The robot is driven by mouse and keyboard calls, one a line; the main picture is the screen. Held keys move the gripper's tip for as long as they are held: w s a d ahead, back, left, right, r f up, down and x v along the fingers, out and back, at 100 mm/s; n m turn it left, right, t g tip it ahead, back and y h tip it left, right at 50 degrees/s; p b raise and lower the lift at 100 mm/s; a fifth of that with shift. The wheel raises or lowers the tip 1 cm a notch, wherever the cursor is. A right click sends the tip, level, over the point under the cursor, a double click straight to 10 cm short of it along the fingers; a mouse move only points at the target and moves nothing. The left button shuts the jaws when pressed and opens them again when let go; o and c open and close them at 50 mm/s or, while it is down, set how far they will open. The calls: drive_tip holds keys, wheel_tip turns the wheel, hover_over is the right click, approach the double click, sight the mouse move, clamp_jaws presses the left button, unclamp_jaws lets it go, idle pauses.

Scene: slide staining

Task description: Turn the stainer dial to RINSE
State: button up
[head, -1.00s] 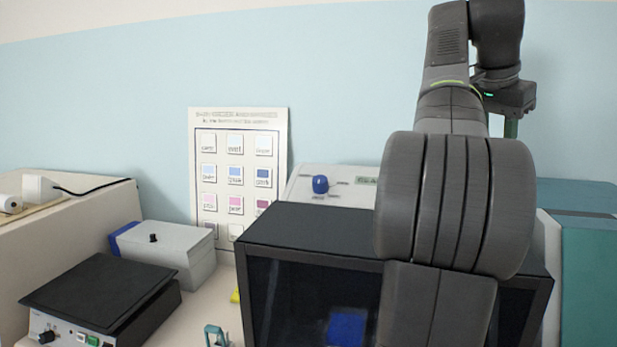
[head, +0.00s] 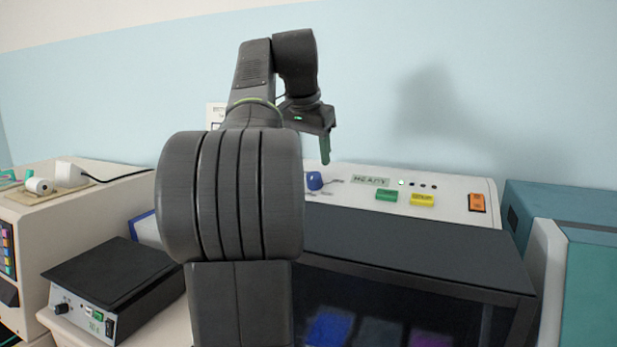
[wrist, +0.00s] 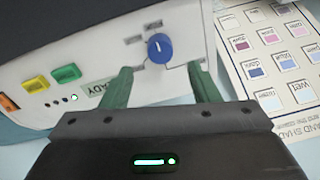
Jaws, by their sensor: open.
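The stainer (head: 455,190) is a white panel behind a dark hood. Its blue dial (head: 315,180) sits at the panel's left, and it also shows in the wrist view (wrist: 159,47) with a pale pointer mark and small labels around it, too small to read. My gripper (head: 325,160) is above and close to the dial in the head view. In the wrist view my gripper (wrist: 163,78) is open, its two green fingers apart with the dial framed beyond and between them. The dial is not gripped.
A display reading READY (head: 370,181), a green button (head: 387,195), a yellow button (head: 422,199) and an orange switch (head: 477,202) share the panel. The dark hood (head: 430,238) stands in front. A color chart (wrist: 270,50) is beside the panel. A black-topped device (head: 110,280) stands left.

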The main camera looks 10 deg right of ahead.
sight(314, 175)
drive_tip(key=x, duration=0.6)
drive_tip(key=shift+w+d+f, duration=0.15)
drive_tip(key=shift+f, duration=0.2)
drive_tip(key=c, duration=1)
